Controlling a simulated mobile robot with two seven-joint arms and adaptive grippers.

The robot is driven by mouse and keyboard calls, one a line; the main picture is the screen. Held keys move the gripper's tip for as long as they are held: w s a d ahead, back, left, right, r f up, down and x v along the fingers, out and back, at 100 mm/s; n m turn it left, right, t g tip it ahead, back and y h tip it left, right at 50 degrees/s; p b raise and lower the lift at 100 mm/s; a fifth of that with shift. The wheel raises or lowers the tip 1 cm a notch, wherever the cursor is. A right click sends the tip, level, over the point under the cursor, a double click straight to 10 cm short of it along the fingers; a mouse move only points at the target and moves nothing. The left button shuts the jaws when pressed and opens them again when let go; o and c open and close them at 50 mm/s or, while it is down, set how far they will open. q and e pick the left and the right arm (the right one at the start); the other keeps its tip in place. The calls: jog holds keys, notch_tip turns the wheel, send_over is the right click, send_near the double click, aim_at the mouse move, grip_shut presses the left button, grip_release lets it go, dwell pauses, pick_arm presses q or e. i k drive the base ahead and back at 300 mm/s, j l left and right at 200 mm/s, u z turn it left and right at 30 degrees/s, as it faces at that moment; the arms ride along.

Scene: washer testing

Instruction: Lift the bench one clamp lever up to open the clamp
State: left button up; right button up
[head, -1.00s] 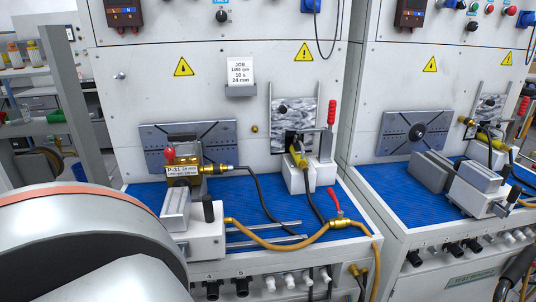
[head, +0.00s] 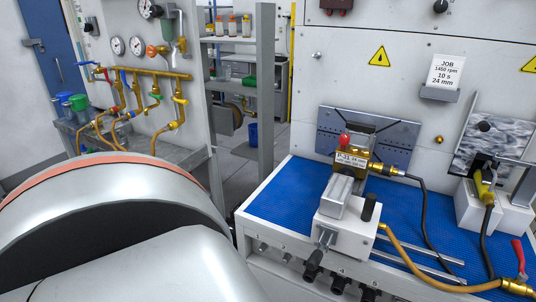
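Bench one shows a white clamp block (head: 345,230) with a grey jaw (head: 337,195) and a short black handle (head: 369,206) standing upright on its right. The brass pump (head: 350,160), with a red knob and a P-31 label, sits just behind the grey jaw. The frames do not show clearly whether the jaw presses on it. At the right edge is a second white fixture (head: 510,217) with a yellow-ended cable; the red upright handle beside it is outside the current view. Neither gripper is in view.
The blue bench mat (head: 285,200) is bare left of the clamp. A tan hose (head: 430,277) and black cable (head: 428,205) run to its right. A red-levered valve (head: 519,257) is at the lower right. Brass piping (head: 150,73) and a grey post (head: 265,85) stand left.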

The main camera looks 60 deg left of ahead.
aim_at(313, 262)
jog(key=k+l+u, duration=0.1)
jog(key=u, duration=1.3)
jog(key=k+l, duration=0.1)
jog(key=k, duration=0.3)
jog(key=k+l, duration=0.1)
jog(key=k, duration=0.3)
jog(key=u, duration=0.05)
